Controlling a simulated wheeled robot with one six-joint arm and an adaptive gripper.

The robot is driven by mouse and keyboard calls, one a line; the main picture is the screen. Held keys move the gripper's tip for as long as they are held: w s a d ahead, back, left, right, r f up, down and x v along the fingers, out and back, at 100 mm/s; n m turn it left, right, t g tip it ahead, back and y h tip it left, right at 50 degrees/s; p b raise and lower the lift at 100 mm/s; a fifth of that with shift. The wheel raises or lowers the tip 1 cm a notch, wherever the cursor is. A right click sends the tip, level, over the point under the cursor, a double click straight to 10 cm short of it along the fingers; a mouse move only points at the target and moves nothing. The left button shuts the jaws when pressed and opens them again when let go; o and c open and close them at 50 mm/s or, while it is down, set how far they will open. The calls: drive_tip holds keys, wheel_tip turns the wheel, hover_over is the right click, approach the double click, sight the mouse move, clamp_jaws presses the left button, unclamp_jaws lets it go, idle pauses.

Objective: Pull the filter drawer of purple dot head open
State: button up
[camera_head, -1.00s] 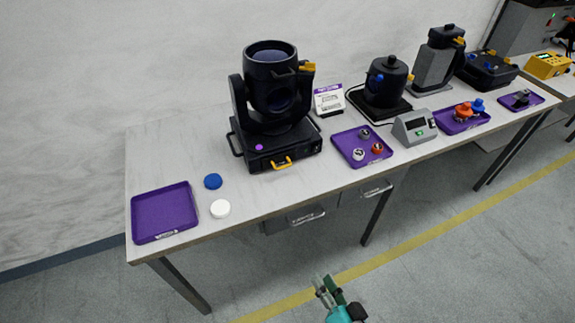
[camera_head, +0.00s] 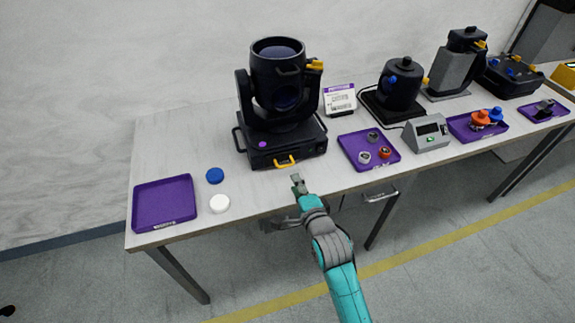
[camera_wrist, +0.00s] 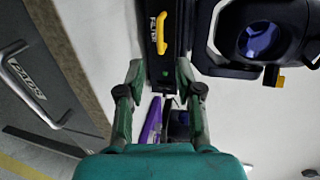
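The purple dot head (camera_head: 280,85) is a black moving-head lamp standing upright on the table, with a purple dot (camera_head: 262,144) on its base. A yellow handle (camera_head: 285,161) is on the front of the base; it also shows in the wrist view (camera_wrist: 161,33). The filter drawer looks shut. My gripper (camera_head: 297,180) is in front of the base, just short of the handle and apart from it. In the wrist view my gripper (camera_wrist: 160,72) is open and empty, with the handle beyond its fingertips.
A purple tray (camera_head: 148,229), a blue cap (camera_head: 215,175) and a white cap (camera_head: 219,204) are at left. A purple tray with several small parts (camera_head: 351,150) and a grey meter (camera_head: 432,146) are at right. A table drawer handle (camera_wrist: 20,75) lies below the tabletop edge.

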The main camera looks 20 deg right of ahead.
sight(286, 166)
drive_tip(key=x, duration=1)
drive_tip(key=shift+w, duration=0.2)
clamp_jaws()
